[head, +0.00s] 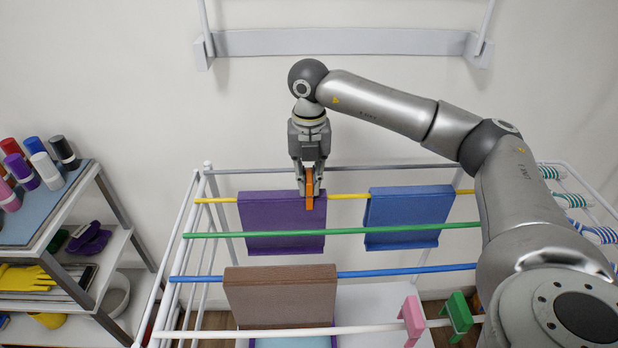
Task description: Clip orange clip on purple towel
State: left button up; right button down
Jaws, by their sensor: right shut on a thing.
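A purple towel (268,225) hangs folded over the yellow rod (345,196) of a drying rack. My right gripper (309,190) points down above the right part of this towel and is shut on an orange clip (309,196). The clip is at the towel's top edge near its right side, in front of the purple cloth. I cannot tell whether the clip's jaws straddle the cloth. My left gripper is not in view.
A blue towel (408,210) hangs right of the purple one, a brown towel (281,292) nearer me. Pink (411,318) and green (458,312) clips sit on the front white rail (372,329). A shelf (85,190) with bottles stands left. Striped items (577,200) hang at right.

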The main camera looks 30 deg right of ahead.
aim_at(309, 176)
jog(key=shift+f, duration=0.25)
jog(key=c, duration=1.4)
grip_release()
jog(key=shift+r, duration=0.15)
notch_tip(309, 176, up, 12)
jog(key=shift+f, duration=0.1)
